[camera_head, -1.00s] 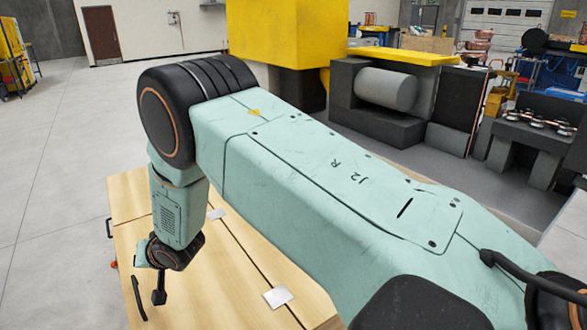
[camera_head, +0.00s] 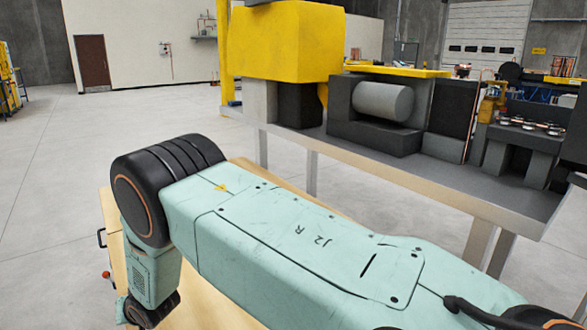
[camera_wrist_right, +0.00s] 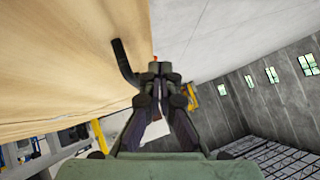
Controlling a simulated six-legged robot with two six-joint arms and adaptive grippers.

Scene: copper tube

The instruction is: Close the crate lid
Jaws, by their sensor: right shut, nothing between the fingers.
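The pale wooden crate (camera_head: 196,302) stands at the lower left of the head view, mostly hidden behind my right arm. In the right wrist view a flat wooden panel of it (camera_wrist_right: 60,65) fills the upper left, with a black bar handle (camera_wrist_right: 125,65) at its edge. My right gripper (camera_wrist_right: 160,72) is shut and empty, its tips beside the handle; I cannot tell whether they touch it. The head view cuts off this gripper below the wrist. How far the lid is open or closed is hidden. My left gripper is in neither view.
A grey machine bench (camera_head: 440,180) with a yellow machine (camera_head: 285,40) stands behind the crate and along the right. Open concrete floor (camera_head: 50,190) lies to the left. A brown door (camera_head: 92,62) is in the far wall.

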